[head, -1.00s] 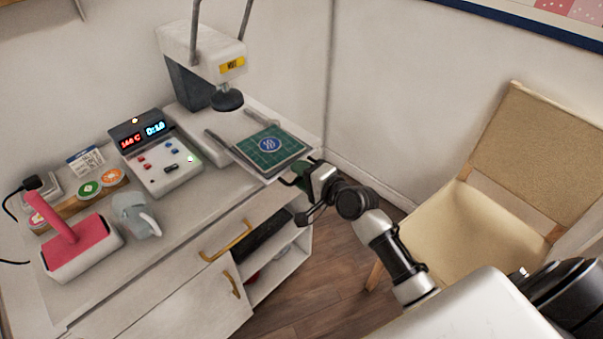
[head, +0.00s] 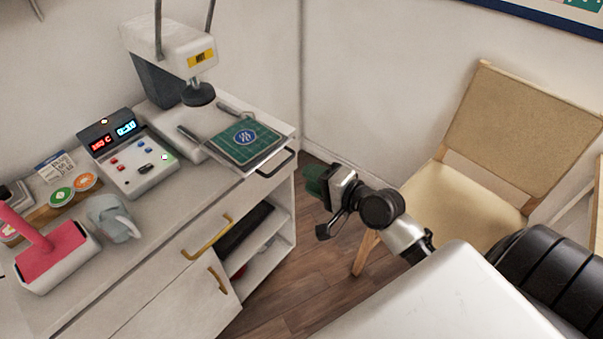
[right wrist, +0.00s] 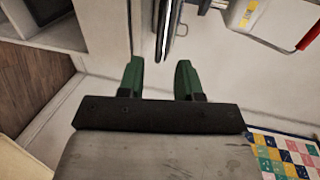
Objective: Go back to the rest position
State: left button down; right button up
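My right gripper (head: 318,183) is off the cabinet's right end, over the floor and left of the chair in the head view. In the right wrist view its two green fingers (right wrist: 158,80) stand apart with nothing between them, so it is open and empty. My left gripper is not in view. The heat press (head: 170,50) stands at the back of the cabinet. A green mat with a blue round emblem (head: 246,138) lies on its pull-out plate, whose black handle (head: 278,163) is clear of my gripper.
A beige chair (head: 465,195) stands at the right. Wood floor (head: 310,265) shows between the chair and cabinet.

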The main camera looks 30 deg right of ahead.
jog(key=shift+s, duration=0.1)
dwell(0.5)
jog(key=s+d+f+n+g+h+p, duration=0.1)
jog(key=s+f+n+g+h, duration=0.3)
jog(key=f, duration=1.2)
jog(key=s+f+n+g, duration=0.25)
jog(key=s+f, duration=0.35)
jog(key=f, duration=1)
jog(key=s+a+f+n+g, duration=0.1)
jog(key=s+f+n+g, duration=0.1)
jog(key=s+f, duration=0.3)
jog(key=s+a+f+n+g+h, duration=0.1)
jog(key=s+f+n, duration=0.3)
jog(key=s, duration=0.9)
jog(key=s+a+f+n+g, duration=0.3)
jog(key=s+f+n+g, duration=0.1)
jog(key=s+f, duration=0.3)
jog(key=s+p, duration=0.1)
jog(key=s, duration=0.1)
jog(key=shift+s+a+f, duration=0.25)
jog(key=shift+s+f, duration=0.1)
jog(key=shift+f, duration=0.05)
